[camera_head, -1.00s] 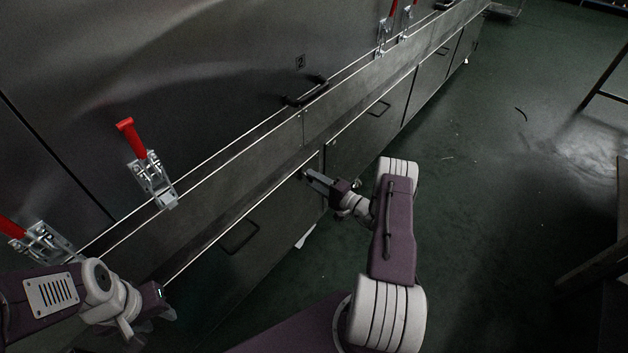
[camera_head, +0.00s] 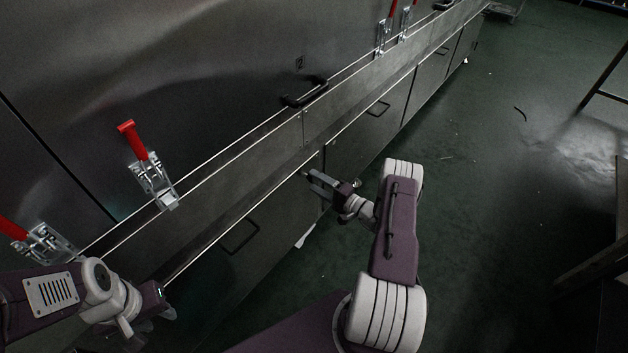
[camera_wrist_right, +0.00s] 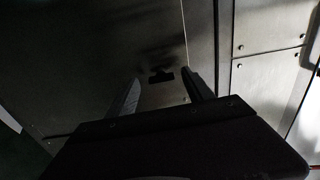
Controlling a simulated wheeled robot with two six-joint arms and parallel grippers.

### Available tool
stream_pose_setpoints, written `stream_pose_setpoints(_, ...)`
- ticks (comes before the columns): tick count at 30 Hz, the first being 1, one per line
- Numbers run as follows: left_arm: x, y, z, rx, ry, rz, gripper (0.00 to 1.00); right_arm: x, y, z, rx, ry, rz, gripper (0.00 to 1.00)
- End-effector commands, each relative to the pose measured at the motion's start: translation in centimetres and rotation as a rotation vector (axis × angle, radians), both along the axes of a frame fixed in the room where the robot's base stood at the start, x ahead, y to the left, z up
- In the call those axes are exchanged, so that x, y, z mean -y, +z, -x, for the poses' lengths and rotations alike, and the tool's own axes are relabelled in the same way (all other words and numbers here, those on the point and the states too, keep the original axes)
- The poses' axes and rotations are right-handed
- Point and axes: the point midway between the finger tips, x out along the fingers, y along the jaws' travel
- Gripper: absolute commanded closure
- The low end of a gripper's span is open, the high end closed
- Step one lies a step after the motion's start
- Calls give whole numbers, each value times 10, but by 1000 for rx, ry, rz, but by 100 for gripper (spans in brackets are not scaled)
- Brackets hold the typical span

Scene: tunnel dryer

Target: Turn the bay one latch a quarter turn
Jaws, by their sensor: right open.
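A small dark latch (camera_wrist_right: 161,76) with a T-like outline sits on a grey cabinet door near a vertical seam in the right wrist view. I cannot read a bay label on it. My right gripper (camera_wrist_right: 163,82) is open, with one finger on each side of the latch in that view. I cannot tell whether either finger touches it. In the head view my right gripper (camera_head: 312,178) is at the lower cabinet doors, and it hides the latch there. My left gripper (camera_head: 168,312) is at lower left, away from the latch, its jaws unclear.
Red-handled toggle clamps (camera_head: 148,172) stick out along the steel wall. A black handle (camera_head: 305,92) sits below the number 2. A lower door handle (camera_head: 240,237) lies left of my right gripper. The green floor (camera_head: 480,200) to the right is mostly clear.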

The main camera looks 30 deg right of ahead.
Motion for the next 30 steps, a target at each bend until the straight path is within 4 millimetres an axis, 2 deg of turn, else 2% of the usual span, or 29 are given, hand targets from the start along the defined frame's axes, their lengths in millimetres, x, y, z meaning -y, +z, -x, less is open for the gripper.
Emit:
stream_pose_setpoints(1,0,9,0,0,0,0,64,6,5,11,-1,-6,-3,40)
stream_pose_setpoints(6,0,20,0,0,0,0,64,21,4,46,-1,-6,-2,40)
stream_pose_setpoints(11,0,23,0,0,0,0,64,27,2,66,0,-2,0,40)
stream_pose_setpoints(30,0,23,0,0,0,0,64,29,1,69,1,-1,1,40)
